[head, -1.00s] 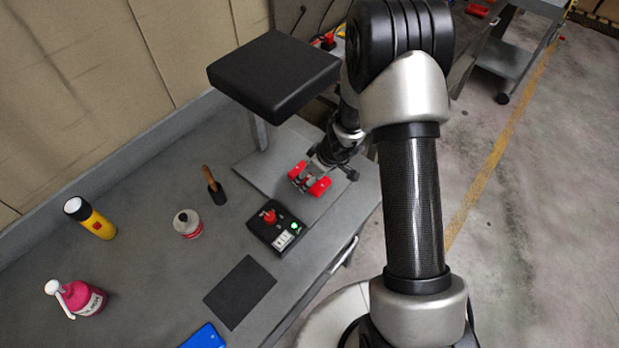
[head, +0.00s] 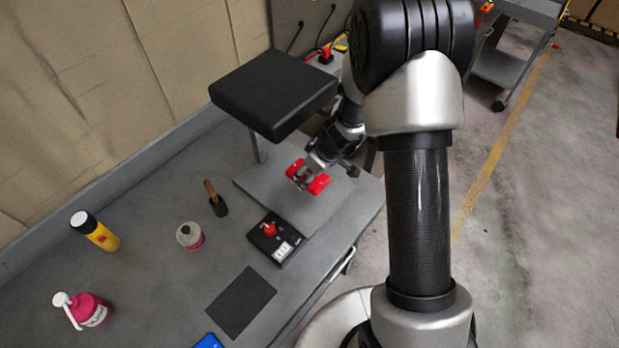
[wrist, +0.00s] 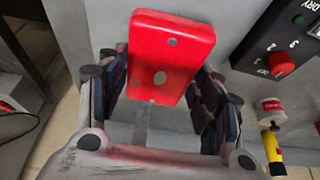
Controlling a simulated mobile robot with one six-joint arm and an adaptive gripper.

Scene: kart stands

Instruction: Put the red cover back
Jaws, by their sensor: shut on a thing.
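The red cover (wrist: 170,55) is a flat red plate with rounded corners and two round holes, large in the wrist view. My gripper (wrist: 160,105) is shut on it, with a finger on each side. In the head view the red cover (head: 320,184) shows on both sides of my gripper (head: 308,174), which partly hides it. They are over the grey base plate (head: 262,186) under the black block, just behind the control box (head: 278,238). I cannot tell whether the cover touches the plate.
A black block (head: 272,85) on a post overhangs close to my arm. A brush (head: 215,198), a clear jar (head: 190,236), a yellow-black can (head: 95,231), a pink bottle (head: 85,310) and a dark mat (head: 241,302) lie on the bench. The floor at right is open.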

